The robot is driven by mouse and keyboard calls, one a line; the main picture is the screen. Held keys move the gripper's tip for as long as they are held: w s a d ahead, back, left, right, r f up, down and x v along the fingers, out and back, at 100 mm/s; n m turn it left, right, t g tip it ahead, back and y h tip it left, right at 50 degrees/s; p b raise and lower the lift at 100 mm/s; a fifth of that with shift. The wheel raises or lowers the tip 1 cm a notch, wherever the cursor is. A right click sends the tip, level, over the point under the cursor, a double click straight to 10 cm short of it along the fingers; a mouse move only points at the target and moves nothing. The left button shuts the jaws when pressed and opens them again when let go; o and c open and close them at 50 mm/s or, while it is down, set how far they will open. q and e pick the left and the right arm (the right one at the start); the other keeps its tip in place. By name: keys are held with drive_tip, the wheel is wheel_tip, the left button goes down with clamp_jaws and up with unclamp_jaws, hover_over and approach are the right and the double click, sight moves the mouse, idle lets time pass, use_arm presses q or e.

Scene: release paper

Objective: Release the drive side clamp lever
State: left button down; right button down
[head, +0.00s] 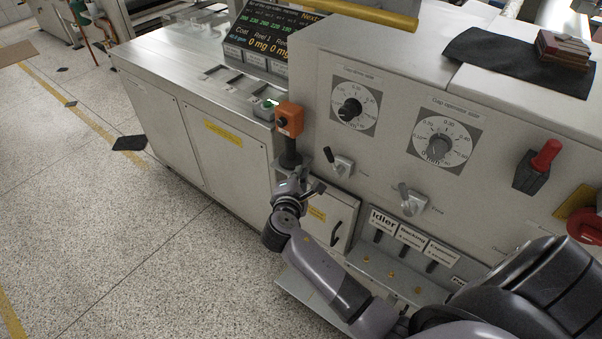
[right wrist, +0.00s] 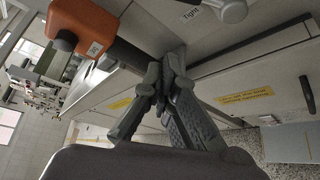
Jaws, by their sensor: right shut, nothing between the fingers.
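The drive side clamp lever (head: 341,164) is a small grey lever with a dark tip on the machine's front panel, below the left gap dial. Its dark tip points up and to the left. In the right wrist view, part of a grey lever (right wrist: 232,11) shows at the top edge beside a "Tight" label. My right gripper (head: 305,184) is below and left of this lever, apart from it. Its fingers are shut and empty, with tips together in the right wrist view (right wrist: 168,68). My left gripper is not in view.
A second lever (head: 411,200) sits to the right under the other gap dial (head: 443,141). An orange box (head: 289,119) on a dark post stands just behind my right gripper; it looms at the wrist view's upper left (right wrist: 84,27). The floor at left is open.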

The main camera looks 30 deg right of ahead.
sight(333, 161)
drive_tip(key=w+d+p, duration=0.2)
drive_tip(key=d, duration=0.4)
drive_tip(key=shift+d+p, duration=0.15)
drive_tip(key=shift+p, duration=0.25)
drive_tip(key=shift+r, duration=0.1)
drive_tip(key=shift+s+r+b, duration=0.1)
drive_tip(key=shift+b, duration=0.45)
drive_tip(key=shift+s+d+r+m+t+b, duration=0.1)
drive_tip(key=shift+m+t+b, duration=0.2)
drive_tip(key=shift+m+t, duration=0.1)
